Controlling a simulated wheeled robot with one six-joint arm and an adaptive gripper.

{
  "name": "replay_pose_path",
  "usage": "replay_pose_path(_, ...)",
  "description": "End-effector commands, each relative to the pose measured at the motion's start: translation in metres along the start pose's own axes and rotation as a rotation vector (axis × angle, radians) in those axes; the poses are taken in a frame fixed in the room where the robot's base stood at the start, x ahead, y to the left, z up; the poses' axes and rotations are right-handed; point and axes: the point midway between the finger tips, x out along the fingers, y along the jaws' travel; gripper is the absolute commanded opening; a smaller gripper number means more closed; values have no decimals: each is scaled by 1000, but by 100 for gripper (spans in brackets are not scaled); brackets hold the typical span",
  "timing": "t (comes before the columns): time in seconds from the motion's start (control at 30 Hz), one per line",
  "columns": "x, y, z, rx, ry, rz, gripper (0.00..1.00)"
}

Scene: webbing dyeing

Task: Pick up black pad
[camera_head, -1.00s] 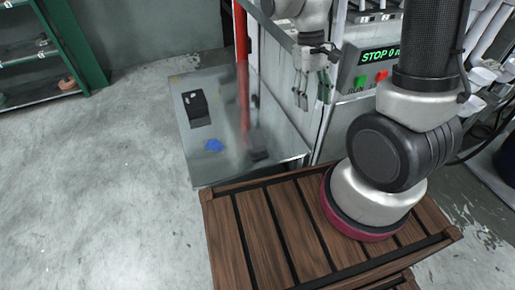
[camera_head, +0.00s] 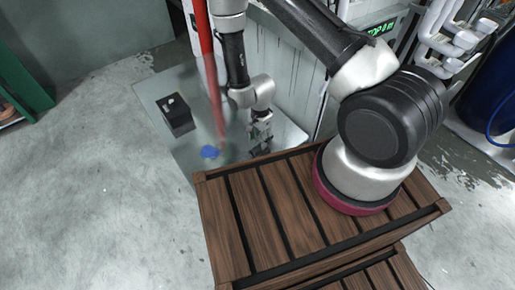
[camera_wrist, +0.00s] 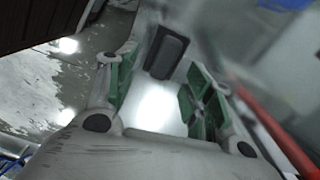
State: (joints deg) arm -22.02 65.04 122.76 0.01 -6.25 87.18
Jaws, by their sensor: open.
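The black pad (camera_wrist: 167,52) shows in the wrist view as a dark rounded block on the shiny metal table. It lies between and beyond the green-padded fingers of my gripper (camera_wrist: 161,68). My gripper (camera_head: 262,136) is open and empty, with the fingers apart and no finger visibly touching the pad. In the head view my gripper hangs low over the near right part of the metal table (camera_head: 150,92). There it covers most or all of the pad, so the height gap is hard to judge.
A black box (camera_head: 177,114) and a blue cloth-like item (camera_head: 209,152) lie on the same table, left of my gripper. A red pole (camera_head: 210,75) stands close beside my arm. A slatted wooden platform (camera_head: 245,215) is in front. A machine with a green display (camera_head: 381,29) stands behind.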

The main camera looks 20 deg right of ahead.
Motion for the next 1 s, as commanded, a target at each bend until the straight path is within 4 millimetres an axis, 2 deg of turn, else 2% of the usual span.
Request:
replay_pose_path(0.13,1,-7,0,103,0,-30,52)
replay_pose_path(0.23,10,-6,-1,124,0,-27,52)
replay_pose_path(0.7,73,-10,-4,121,-1,-26,52)
replay_pose_path(0.97,77,-10,-3,120,-1,-27,52)
replay_pose_path(1.0,77,-10,-3,120,-1,-27,48)
